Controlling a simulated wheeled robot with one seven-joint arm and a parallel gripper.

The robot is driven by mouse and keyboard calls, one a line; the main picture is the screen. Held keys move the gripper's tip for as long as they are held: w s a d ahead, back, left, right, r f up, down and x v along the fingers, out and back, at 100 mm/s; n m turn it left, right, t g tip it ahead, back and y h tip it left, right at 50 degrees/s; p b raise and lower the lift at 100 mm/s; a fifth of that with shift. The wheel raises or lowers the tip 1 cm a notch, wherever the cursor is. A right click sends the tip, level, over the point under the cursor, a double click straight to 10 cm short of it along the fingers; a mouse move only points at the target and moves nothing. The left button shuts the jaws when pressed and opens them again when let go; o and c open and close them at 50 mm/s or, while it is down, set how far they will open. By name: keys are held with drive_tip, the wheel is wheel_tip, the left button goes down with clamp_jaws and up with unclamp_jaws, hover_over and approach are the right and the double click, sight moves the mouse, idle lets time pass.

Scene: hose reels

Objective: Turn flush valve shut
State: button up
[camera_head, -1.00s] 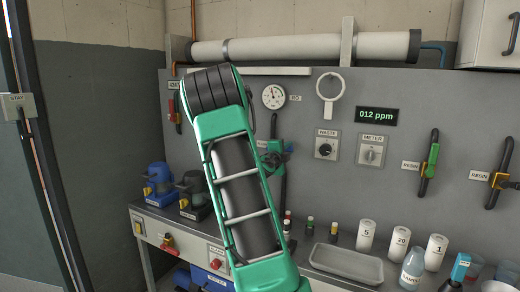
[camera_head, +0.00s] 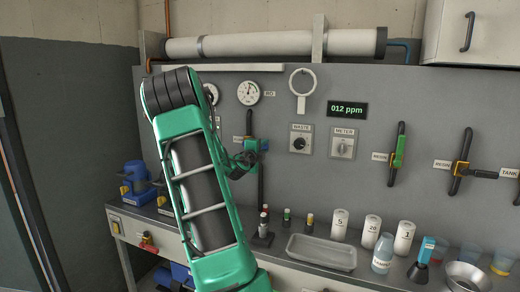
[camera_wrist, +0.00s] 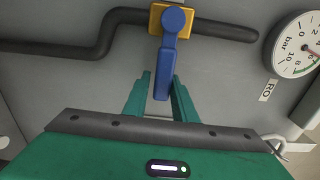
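The flush valve shows in the wrist view as a blue lever (camera_wrist: 163,70) on a yellow body (camera_wrist: 157,19), set on a bent dark pipe (camera_wrist: 70,50). The lever points down in that view, between the two green fingers of my gripper (camera_wrist: 161,82). The fingers are open, one on each side, with small gaps to the lever. In the head view my gripper (camera_head: 254,147) is at the dark pipe (camera_head: 261,190) below the RO gauge (camera_head: 248,93). My arm hides part of this area, and the lever is too small there to read.
Other valves, one with a green lever (camera_head: 399,151) and one with a yellow body (camera_head: 460,168), are on the panel to the right. The bench below holds a grey tray (camera_head: 322,251), white cartridges and bottles (camera_head: 382,254). Pump units (camera_head: 137,185) stand at the left.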

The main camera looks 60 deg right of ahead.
drive_tip(key=shift+o, duration=1.1)
drive_tip(key=a, duration=1)
drive_tip(key=shift+s+a, duration=0.4)
drive_tip(key=shift+f, duration=0.1)
